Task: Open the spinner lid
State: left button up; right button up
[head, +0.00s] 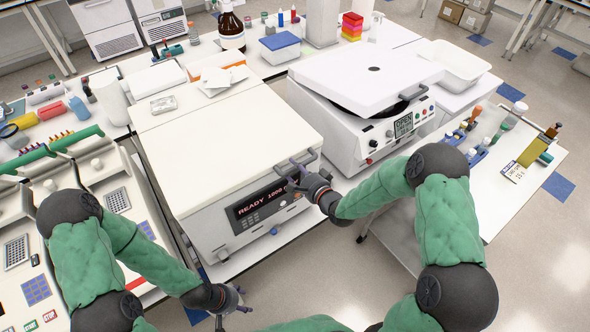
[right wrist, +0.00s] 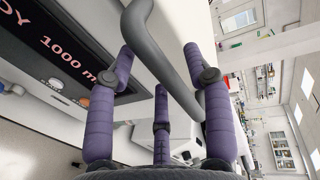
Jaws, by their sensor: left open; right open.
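The white spinner (head: 240,140) with the READY 1000 display (head: 262,198) stands in the middle of the bench, its broad flat lid down. A grey bar handle (head: 298,165) is at the lid's front right. My right gripper (head: 300,180) is open at this handle. In the right wrist view the handle (right wrist: 168,50) runs between the purple fingers (right wrist: 158,65), which are spread around it and not closed on it. Part of the display (right wrist: 70,50) shows there at left. My left gripper (head: 238,298) is open and empty, low in front of the spinner.
A second white machine (head: 375,120) stands close on the right, its display reading OPEN and its lid (head: 368,72) partly raised. Thermal cyclers (head: 100,170) stand at left. Bottles and boxes fill the back. Open floor lies in front.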

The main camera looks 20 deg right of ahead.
jog(key=shift+w+a, duration=0.15)
jog(key=shift+w, duration=0.2)
grip_shut()
